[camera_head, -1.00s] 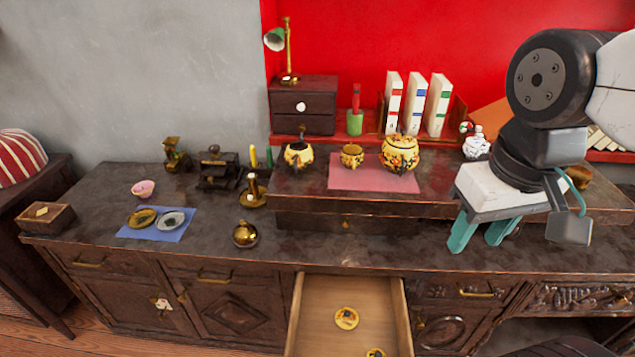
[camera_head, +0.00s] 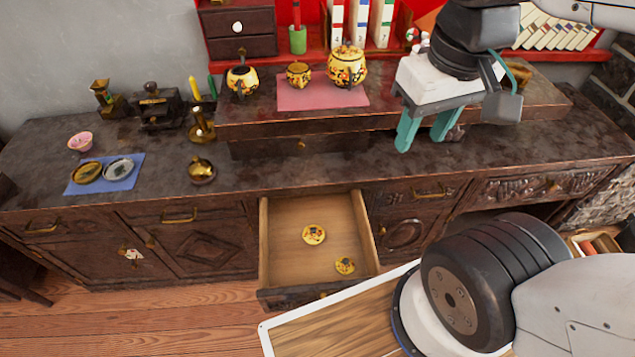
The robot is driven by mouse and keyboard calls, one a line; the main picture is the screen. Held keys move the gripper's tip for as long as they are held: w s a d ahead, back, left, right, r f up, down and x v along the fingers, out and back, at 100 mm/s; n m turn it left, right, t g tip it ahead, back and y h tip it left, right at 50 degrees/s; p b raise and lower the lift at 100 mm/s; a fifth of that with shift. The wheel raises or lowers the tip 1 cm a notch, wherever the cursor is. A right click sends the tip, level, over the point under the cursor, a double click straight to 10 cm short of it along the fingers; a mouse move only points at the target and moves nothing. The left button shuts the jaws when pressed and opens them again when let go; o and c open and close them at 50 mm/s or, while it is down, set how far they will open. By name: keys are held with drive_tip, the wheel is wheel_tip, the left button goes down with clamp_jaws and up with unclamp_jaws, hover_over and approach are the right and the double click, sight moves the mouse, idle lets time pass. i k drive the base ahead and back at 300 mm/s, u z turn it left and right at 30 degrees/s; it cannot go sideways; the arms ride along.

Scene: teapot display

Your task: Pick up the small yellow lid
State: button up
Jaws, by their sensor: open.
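Two yellow patterned lids lie apart on the bottom of the open drawer (camera_head: 285,268). One lid (camera_head: 314,234) is near the drawer's middle. The other lid (camera_head: 345,266), which looks slightly smaller, is nearer the front right. My gripper (camera_head: 424,136) has teal fingers, spread apart and empty. It hangs over the cabinet top, above and to the right of the drawer and both lids. Yellow patterned pots stand on the raised shelf: a teapot (camera_head: 242,80) at left, a small pot (camera_head: 299,75) and a large pot (camera_head: 347,66) on a pink mat (camera_head: 310,98).
A round brass pot (camera_head: 201,170) and a brass candlestick (camera_head: 199,124) stand left on the cabinet top (camera_head: 330,172). A blue cloth (camera_head: 128,178) holds two small plates. The raised shelf (camera_head: 480,108) edge is close behind my gripper. The drawer is otherwise clear.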

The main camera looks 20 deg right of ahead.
sight(345, 265)
drive_tip(key=k, duration=1)
drive_tip(key=u, duration=1.75)
drive_tip(key=i, duration=1.5)
drive_tip(key=z, duration=2.85)
